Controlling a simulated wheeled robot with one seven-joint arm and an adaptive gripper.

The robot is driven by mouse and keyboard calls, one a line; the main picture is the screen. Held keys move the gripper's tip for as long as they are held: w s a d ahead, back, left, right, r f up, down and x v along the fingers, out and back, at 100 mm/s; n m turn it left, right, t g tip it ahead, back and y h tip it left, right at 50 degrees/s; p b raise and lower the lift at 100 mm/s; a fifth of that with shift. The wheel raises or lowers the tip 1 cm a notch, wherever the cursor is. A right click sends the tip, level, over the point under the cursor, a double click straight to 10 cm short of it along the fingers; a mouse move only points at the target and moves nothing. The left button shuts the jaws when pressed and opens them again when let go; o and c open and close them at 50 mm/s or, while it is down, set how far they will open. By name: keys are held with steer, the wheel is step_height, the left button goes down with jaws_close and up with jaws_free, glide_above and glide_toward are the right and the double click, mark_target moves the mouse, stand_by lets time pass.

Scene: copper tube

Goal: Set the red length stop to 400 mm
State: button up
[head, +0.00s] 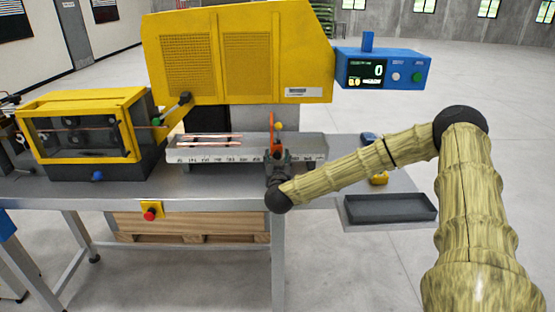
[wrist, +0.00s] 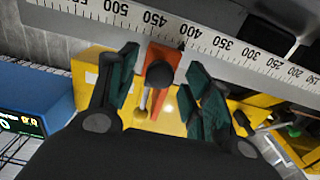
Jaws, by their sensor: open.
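The red length stop (wrist: 165,58) shows in the wrist view as an orange-red block with a round black knob. It sits against the scale (wrist: 225,50), between the 450 and 400 labels, with a small black triangular mark close to 400. My gripper (wrist: 160,80) is open, one finger on each side of the knob, with gaps visible. In the head view my gripper (head: 278,165) is at the right part of the scale trough (head: 225,157) and partly hides the stop. An orange upright part (head: 278,128) shows above the gripper there.
Copper tubes (head: 210,140) lie along the trough, left of my gripper. A yellow machine housing (head: 240,55) stands behind, with a blue display box (head: 383,70) reading 0. A dark tray (head: 390,208) is at the right. A yellow-framed unit (head: 85,130) is at the left.

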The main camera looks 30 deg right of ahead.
jaws_close()
steer(key=shift+w+a, duration=0.15)
steer(key=shift+a, duration=0.05)
stand_by(0.3)
jaws_free()
stand_by(0.4)
steer(key=v, duration=1.2)
steer(key=shift+f, duration=0.1)
